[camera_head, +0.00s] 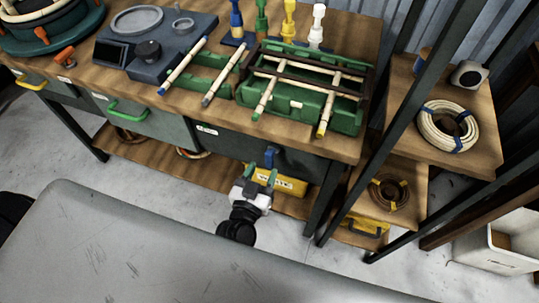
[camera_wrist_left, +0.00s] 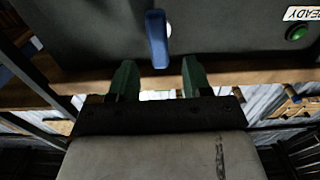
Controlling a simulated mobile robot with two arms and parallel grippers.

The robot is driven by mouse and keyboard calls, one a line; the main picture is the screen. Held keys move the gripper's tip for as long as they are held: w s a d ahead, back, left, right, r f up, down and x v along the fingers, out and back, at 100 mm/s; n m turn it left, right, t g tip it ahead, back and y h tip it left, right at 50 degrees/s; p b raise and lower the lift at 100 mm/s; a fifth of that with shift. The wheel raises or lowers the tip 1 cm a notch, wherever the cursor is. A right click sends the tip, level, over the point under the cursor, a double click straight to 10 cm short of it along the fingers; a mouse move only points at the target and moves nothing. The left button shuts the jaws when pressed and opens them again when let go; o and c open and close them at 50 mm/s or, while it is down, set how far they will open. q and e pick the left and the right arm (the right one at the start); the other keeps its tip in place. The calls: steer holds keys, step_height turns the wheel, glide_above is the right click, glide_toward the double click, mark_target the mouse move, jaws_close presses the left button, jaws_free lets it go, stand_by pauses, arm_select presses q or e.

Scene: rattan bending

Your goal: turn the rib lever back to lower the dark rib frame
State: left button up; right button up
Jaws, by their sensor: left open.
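The rib lever is a blue handle (camera_head: 270,157) on the dark front panel under the bench top. In the left wrist view the blue lever (camera_wrist_left: 158,40) stands out ahead, roughly in line with the gap between my fingers. My left gripper (camera_head: 261,176) is open, with green fingertips just below the lever in the head view. In the wrist view the open left gripper (camera_wrist_left: 159,78) has nothing between its fingers, and no contact with the lever shows. The dark rib frame (camera_head: 308,70) lies across pale rattan poles on the green jig (camera_head: 293,104). My right gripper is not in view.
The wooden bench (camera_head: 345,146) carries a grey device (camera_head: 185,34) and several coloured posts at the back. A yellow case (camera_head: 290,186) sits below the panel. A shelf with a rattan coil (camera_head: 447,127) stands at the right. A green button (camera_wrist_left: 297,32) is right of the lever.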

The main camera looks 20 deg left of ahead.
mark_target(268, 160)
arm_select(q)
steer(key=w, duration=0.5)
steer(key=shift+w+d, duration=0.1)
steer(key=shift+w, duration=0.15)
jaws_close()
